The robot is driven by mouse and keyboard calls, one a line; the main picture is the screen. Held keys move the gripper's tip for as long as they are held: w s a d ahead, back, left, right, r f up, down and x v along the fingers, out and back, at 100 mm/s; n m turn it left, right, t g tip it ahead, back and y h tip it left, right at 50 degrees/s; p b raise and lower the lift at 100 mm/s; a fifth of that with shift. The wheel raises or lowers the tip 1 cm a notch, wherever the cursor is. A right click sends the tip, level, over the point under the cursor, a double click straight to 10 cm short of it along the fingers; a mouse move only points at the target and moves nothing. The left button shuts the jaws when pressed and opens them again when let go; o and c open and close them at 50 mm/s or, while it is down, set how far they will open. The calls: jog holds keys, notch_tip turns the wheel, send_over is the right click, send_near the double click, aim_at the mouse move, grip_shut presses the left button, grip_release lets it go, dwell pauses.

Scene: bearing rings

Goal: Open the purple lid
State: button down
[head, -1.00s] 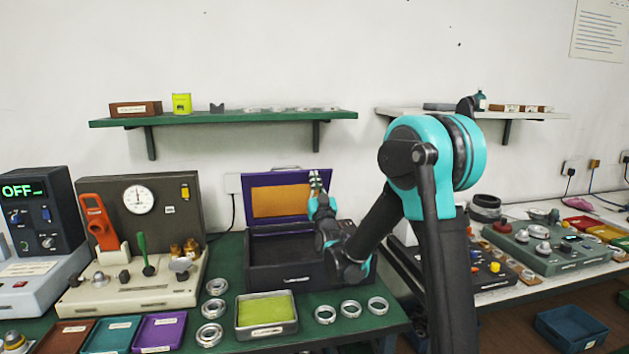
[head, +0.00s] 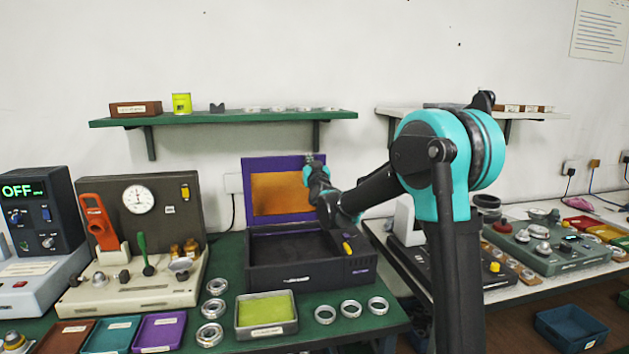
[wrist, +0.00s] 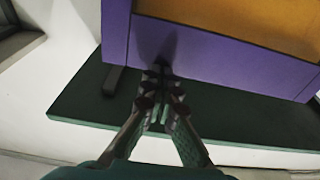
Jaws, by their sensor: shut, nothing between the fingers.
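The purple lid (head: 247,190) with an orange inner panel stands raised, close to upright, at the back of the dark case (head: 300,275) on the green table. My gripper (head: 312,158) is at the lid's upper right corner in the head view. In the wrist view the lid (wrist: 225,68) fills the upper right, and my gripper (wrist: 158,75) has its fingertips together near the purple edge. I cannot tell whether they touch it. The case interior is dark and looks empty.
The green shelf (head: 225,117) hangs on the wall above the lid, holding a brown box and a yellow can (head: 181,103). A tray with a yellow-green pad (head: 267,312) and several metal rings lie in front of the case. A gauge unit (head: 140,235) stands left.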

jog(key=shift+x, duration=2.65)
jog(key=shift+f, duration=0.15)
